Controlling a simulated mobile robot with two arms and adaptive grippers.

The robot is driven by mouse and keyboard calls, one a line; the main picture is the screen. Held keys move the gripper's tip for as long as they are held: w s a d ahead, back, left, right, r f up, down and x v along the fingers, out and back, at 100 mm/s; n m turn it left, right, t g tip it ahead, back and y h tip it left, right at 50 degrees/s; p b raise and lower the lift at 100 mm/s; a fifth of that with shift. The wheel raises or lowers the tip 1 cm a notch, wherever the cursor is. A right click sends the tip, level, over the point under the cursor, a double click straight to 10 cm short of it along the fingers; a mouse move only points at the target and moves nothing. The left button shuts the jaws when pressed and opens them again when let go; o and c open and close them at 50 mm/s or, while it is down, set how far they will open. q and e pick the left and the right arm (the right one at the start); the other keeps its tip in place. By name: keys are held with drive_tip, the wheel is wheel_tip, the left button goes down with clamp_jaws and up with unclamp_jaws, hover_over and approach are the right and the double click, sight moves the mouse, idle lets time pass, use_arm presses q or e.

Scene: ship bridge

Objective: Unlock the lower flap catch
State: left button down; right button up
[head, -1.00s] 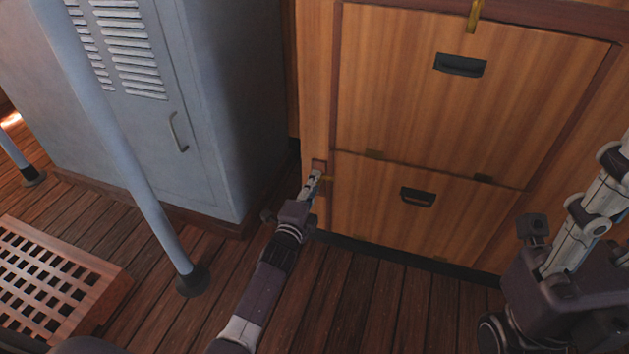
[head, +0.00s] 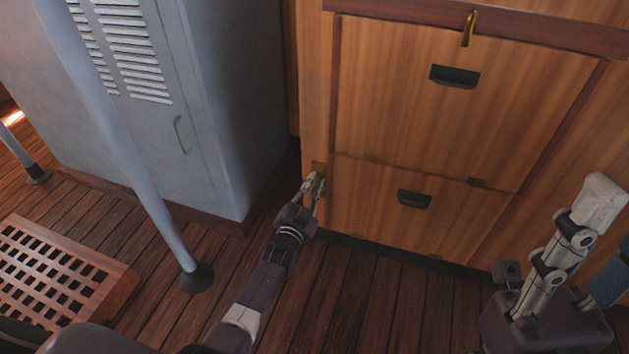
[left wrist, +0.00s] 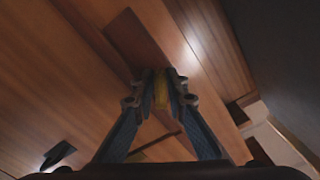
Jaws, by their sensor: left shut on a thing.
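The lower flap (head: 375,205) is a wooden panel with a black recessed handle (head: 413,198), and it looks closed. Its brass catch (head: 321,186) sits on a dark block (head: 318,167) at the flap's left edge, mostly hidden by my fingers. My left gripper (head: 314,184) is shut on this catch. In the left wrist view the yellow catch (left wrist: 161,90) stands between the two fingertips (left wrist: 160,98), with the dark block behind it. The catch seems to point downward along the frame, though its full length is hidden.
The upper flap (head: 480,110) is closed, with its own brass catch (head: 468,28) at the top. A grey locker (head: 240,140) and a blue-grey pole (head: 140,190) stand to the left. A wooden grating (head: 115,283) lies on the plank floor, which is clear before the flaps.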

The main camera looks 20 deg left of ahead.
use_arm(q)
drive_tip(key=shift+n, duration=0.5)
drive_tip(key=shift+n+p, duration=0.3)
drive_tip(key=shift+n, duration=0.6)
drive_tip(key=shift+f+n+p, duration=0.1)
drive_tip(key=shift+n+p, duration=0.2)
drive_tip(key=shift+n, duration=1.5)
drive_tip(key=c, duration=2.2)
unclamp_jaws()
drive_tip(key=s, duration=1.2)
drive_tip(key=shift+a, duration=0.2)
